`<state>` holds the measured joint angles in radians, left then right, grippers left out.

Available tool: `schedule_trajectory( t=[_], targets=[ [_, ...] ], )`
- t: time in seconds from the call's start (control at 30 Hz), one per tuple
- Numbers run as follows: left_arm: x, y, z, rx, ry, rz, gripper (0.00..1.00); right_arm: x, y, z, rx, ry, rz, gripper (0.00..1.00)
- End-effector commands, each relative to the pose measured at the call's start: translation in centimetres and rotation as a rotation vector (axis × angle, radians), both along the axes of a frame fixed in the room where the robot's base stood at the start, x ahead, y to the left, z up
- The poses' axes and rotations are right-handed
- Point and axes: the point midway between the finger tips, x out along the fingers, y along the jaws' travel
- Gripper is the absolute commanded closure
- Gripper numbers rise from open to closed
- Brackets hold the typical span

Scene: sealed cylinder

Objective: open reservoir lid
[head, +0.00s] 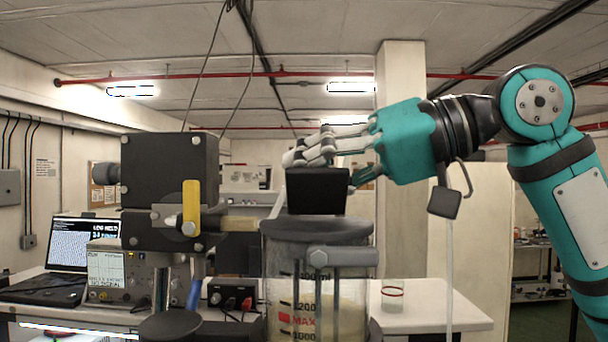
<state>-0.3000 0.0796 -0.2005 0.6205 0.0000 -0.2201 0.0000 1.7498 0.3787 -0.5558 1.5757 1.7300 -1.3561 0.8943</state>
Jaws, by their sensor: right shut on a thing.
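The reservoir (300,300) is a clear cylinder with printed volume marks and a red MAX label, at the lower middle of the head view. A dark grey round lid (290,230) covers its top. A black block (318,195) sits just above the lid, like its handle; I cannot tell whether the two are joined. My teal right gripper (313,150) comes in from the right and is shut on the black block, its pale fingers over the top. The fingers' far side is hidden. My left gripper is out of view.
A black valve box (170,185) with a yellow lever (191,205) stands left of the reservoir. A grey bar (343,256) crosses the reservoir's front. Behind are a laptop (60,250), an instrument box (118,275) and a small red-rimmed glass (392,297) on a bench.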

Motion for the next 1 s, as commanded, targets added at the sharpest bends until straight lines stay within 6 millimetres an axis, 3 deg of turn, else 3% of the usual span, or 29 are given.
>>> schedule_trajectory(
  t=[0.5, 1.0],
  targets=[
    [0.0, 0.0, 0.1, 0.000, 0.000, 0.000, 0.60, 2.1, -0.3, 0.2, 0.014, 0.443, -0.005, 1.00],
    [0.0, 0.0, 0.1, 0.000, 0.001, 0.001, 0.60, 2.9, -0.3, -0.1, 0.019, 0.627, -0.009, 1.00]
  ],
)
